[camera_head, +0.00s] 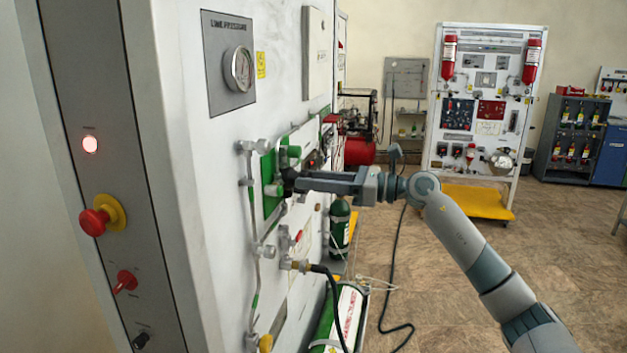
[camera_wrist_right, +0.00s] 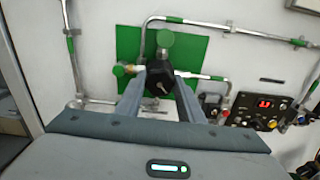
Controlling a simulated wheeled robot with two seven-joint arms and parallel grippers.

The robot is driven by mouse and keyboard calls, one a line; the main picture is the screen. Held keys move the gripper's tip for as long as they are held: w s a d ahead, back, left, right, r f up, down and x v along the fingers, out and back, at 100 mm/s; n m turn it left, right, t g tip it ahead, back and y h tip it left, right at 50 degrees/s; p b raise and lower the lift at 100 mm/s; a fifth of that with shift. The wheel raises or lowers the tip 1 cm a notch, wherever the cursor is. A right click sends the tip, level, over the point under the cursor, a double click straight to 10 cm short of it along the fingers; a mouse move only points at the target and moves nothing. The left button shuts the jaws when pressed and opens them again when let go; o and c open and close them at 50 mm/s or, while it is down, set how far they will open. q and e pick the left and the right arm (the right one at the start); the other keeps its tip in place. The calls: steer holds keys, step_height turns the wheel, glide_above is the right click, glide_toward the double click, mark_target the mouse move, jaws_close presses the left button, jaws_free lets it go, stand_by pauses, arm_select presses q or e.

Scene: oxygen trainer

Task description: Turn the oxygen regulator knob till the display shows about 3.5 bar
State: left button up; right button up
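The black regulator knob (camera_wrist_right: 160,80) sits in front of a green plate (camera_wrist_right: 198,48) on the white panel. In the wrist view a white mark shows on its face. My right gripper (camera_wrist_right: 161,88) has one finger on each side of the knob, and both fingertips appear to touch it. In the head view my right gripper (camera_head: 290,181) reaches the knob from the right and hides most of it. A small display (camera_wrist_right: 265,103) with red digits shows to the right in the wrist view; its value is too small to read. My left gripper is not in view.
Metal pipes (camera_wrist_right: 230,28) and green-handled valves surround the knob closely. A round pressure gauge (camera_head: 238,69) is above on the panel. A green cylinder (camera_head: 339,229) stands below, with a black hose (camera_head: 333,290) near it. The floor to the right is mostly clear.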

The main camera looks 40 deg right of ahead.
steer(key=shift+m, duration=0.8)
steer(key=o, duration=1.1)
steer(key=shift+c, duration=0.2)
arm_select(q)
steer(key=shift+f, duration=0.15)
arm_select(e)
steer(key=shift+d, duration=0.15)
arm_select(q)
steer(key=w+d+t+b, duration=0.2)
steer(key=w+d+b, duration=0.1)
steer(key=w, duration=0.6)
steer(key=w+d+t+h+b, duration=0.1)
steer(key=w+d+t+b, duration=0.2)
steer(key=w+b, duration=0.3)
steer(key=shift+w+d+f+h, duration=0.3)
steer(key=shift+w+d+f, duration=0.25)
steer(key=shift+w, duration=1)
arm_select(e)
steer(key=v, duration=1.7)
